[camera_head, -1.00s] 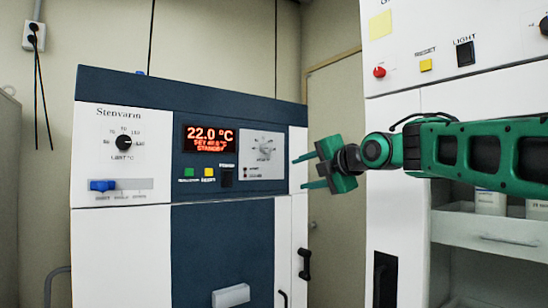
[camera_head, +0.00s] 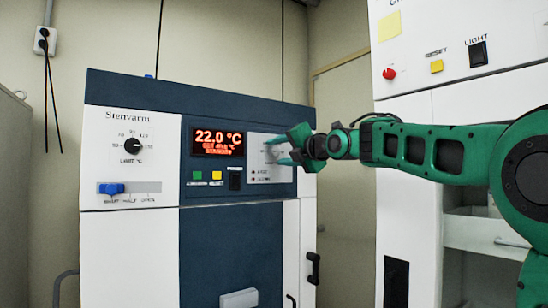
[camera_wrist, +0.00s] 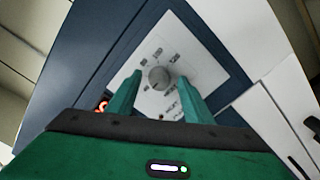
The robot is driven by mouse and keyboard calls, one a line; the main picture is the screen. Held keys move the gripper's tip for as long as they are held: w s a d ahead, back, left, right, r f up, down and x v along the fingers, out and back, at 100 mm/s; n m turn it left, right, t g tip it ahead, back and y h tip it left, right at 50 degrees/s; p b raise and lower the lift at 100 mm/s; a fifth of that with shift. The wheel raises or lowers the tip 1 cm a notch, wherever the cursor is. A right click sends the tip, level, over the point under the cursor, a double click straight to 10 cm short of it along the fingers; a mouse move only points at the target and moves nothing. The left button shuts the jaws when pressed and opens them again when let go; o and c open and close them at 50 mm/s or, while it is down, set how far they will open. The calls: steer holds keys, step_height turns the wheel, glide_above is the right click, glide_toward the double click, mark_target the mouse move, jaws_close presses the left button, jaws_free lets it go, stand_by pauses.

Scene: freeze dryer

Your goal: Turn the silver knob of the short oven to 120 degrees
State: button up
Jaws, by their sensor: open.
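The short oven (camera_head: 135,240) is white and dark blue, with a display (camera_head: 218,141) reading 22.0 °C. The silver knob (camera_wrist: 159,78) shows in the wrist view on a white dial panel, a little beyond and between my fingertips. In the head view my gripper hides the knob. My gripper (camera_head: 282,152) is open in front of the dial panel (camera_head: 262,172). In the wrist view my gripper's two green fingers (camera_wrist: 163,90) stand to either side of the knob. I cannot tell whether they touch it.
A black limit knob (camera_head: 133,145) and a blue slider (camera_head: 111,188) sit on the oven's left panel. Green and yellow buttons and a black switch (camera_head: 235,179) lie below the display. A taller white unit (camera_head: 408,145) stands at the right, behind my arm.

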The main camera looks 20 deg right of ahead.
steer(key=shift+w+a, duration=0.2)
steer(key=shift+w, duration=0.35)
steer(key=c, duration=1.1)
steer(key=shift+o, duration=0.2)
steer(key=shift+a, duration=0.25)
steer(key=shift+d, duration=0.2)
